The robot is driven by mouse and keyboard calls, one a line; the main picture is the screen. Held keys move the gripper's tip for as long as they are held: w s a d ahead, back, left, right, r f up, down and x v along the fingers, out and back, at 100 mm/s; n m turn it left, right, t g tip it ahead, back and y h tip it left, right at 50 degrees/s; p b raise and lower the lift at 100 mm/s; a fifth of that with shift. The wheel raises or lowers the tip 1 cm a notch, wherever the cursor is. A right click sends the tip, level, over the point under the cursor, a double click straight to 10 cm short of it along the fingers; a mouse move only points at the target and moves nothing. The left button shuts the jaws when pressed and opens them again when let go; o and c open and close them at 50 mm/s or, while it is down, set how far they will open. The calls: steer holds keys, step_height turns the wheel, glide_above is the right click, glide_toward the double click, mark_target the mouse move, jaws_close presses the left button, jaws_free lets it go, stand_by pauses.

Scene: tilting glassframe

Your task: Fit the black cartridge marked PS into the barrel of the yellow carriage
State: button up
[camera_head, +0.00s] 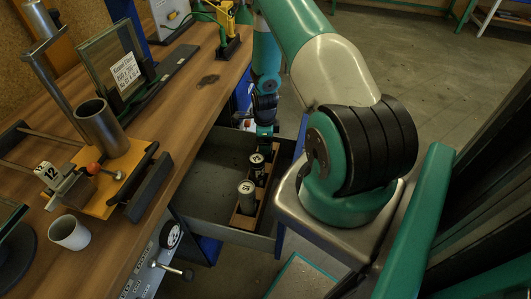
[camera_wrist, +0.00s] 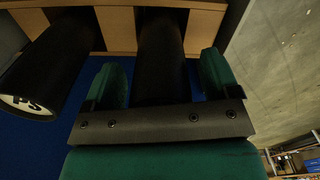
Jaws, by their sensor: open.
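The black cartridge marked PS (camera_wrist: 45,75) stands at the left in the wrist view, its white-labelled end towards the camera. In the head view a black cartridge with a white top (camera_head: 256,162) stands in the wooden rack; its letters are too small to read surely. My gripper (camera_wrist: 161,66) is open, with its green fingers on either side of another dark cylinder (camera_wrist: 160,45), whose near end is hidden. My gripper (camera_head: 265,128) is over the drawer in the head view. The yellow carriage (camera_head: 101,196) is on the bench with its grey barrel (camera_head: 103,130) tilted.
A white cup (camera_head: 69,233), a glass pane in a stand (camera_head: 112,62) and a metal post (camera_head: 58,95) are on the bench.

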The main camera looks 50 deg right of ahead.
jaws_close()
stand_by(0.3)
